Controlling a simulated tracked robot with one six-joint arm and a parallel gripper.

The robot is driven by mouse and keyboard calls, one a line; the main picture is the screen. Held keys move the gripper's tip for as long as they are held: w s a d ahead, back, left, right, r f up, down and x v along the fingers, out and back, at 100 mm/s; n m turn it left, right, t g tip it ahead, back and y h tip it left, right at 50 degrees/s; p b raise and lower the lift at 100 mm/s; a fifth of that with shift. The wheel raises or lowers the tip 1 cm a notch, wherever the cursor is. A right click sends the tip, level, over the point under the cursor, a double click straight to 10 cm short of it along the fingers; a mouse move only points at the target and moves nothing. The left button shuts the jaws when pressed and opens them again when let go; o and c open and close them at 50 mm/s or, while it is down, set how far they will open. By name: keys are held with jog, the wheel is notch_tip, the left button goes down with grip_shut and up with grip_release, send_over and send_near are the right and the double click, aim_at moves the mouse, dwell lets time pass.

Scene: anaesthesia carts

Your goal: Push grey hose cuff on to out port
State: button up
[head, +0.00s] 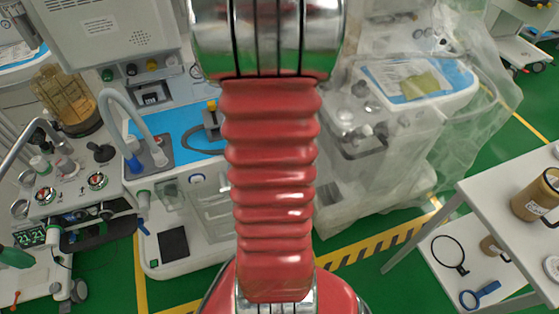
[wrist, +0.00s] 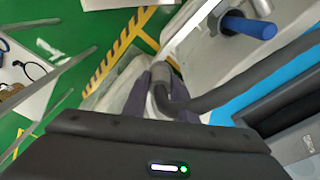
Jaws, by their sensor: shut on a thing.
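In the wrist view my gripper (wrist: 161,98) is shut on the grey hose cuff (wrist: 160,72), which sits between the two dark fingers. A dark grey hose (wrist: 235,88) bends away from it to the right, over a blue surface. A blue cylinder (wrist: 250,26) sticks out of a white machine part above the hose, apart from the gripper. A blue piece (head: 133,163) also shows in the head view beside a light grey curved hose (head: 122,95). My red arm hides the gripper in the head view. I cannot tell which fitting is the out port.
An anaesthesia cart (head: 190,205) with a blue worktop stands left of my arm. A second cart under clear plastic (head: 385,130) stands to the right. A white table (head: 510,205) with brown jars is at the far right. Green floor with yellow-black tape (head: 385,240) lies between.

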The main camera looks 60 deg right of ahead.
jog(key=shift+r, duration=0.1)
notch_tip(320, 180, up, 10)
jog(key=shift+f, duration=0.1)
dwell(0.5)
jog(key=shift+s, duration=0.1)
dwell(0.8)
